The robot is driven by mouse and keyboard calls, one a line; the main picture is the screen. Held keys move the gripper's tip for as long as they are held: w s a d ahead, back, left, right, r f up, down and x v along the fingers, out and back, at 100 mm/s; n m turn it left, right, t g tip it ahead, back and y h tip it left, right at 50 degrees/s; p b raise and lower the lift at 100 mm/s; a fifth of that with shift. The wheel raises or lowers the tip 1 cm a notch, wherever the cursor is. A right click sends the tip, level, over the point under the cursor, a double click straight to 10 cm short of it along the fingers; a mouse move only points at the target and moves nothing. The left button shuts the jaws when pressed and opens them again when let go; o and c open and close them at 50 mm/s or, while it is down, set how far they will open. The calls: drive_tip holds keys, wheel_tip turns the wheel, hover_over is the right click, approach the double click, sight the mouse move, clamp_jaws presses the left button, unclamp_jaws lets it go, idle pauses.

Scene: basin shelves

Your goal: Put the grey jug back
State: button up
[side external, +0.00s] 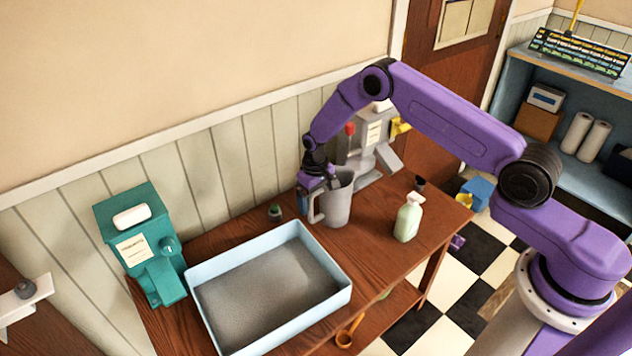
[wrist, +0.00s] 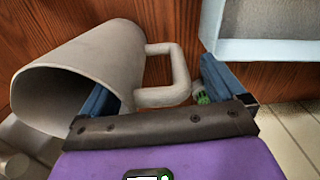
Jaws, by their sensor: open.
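The grey jug (side external: 338,205) stands upright on the wooden table, between the blue basin and the grey dispenser. Its handle faces left in the side view. My gripper (side external: 316,184) is at the handle side, close to the jug's rim. In the wrist view the jug (wrist: 75,82) fills the left, with its open mouth toward the camera. My open fingers (wrist: 160,88) lie on either side of the handle (wrist: 178,75), with the left finger beside the jug's wall. Whether either finger touches the jug cannot be told.
A light-blue basin (side external: 342,297) with grey contents takes up the table's front left. A teal dispenser (side external: 128,222) is left of it, a grey dispenser (side external: 362,150) behind the jug. A green spray bottle (side external: 408,220) stands right; a small dark-green item (side external: 275,213) lies left.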

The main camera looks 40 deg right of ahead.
wheel_tip(320, 180, up, 16)
drive_tip(key=s+a+r+n, duration=0.3)
drive_tip(key=s+a+r, duration=0.3)
drive_tip(key=s+r, duration=0.25)
drive_tip(key=s+a+r+n, duration=0.2)
drive_tip(key=s+r+n, duration=0.15)
drive_tip(key=s, duration=0.75)
drive_tip(key=s+d+r+n, duration=0.1)
drive_tip(key=s+d, duration=0.3)
drive_tip(key=s, duration=0.7)
drive_tip(key=s+d+r+n, duration=0.1)
drive_tip(key=s+d+n, duration=0.3)
drive_tip(key=s, duration=0.7)
drive_tip(key=shift+s+d+y, duration=0.15)
drive_tip(key=shift+s+y, duration=0.1)
drive_tip(key=shift+y, duration=0.05)
drive_tip(key=shift+n, duration=0.25)
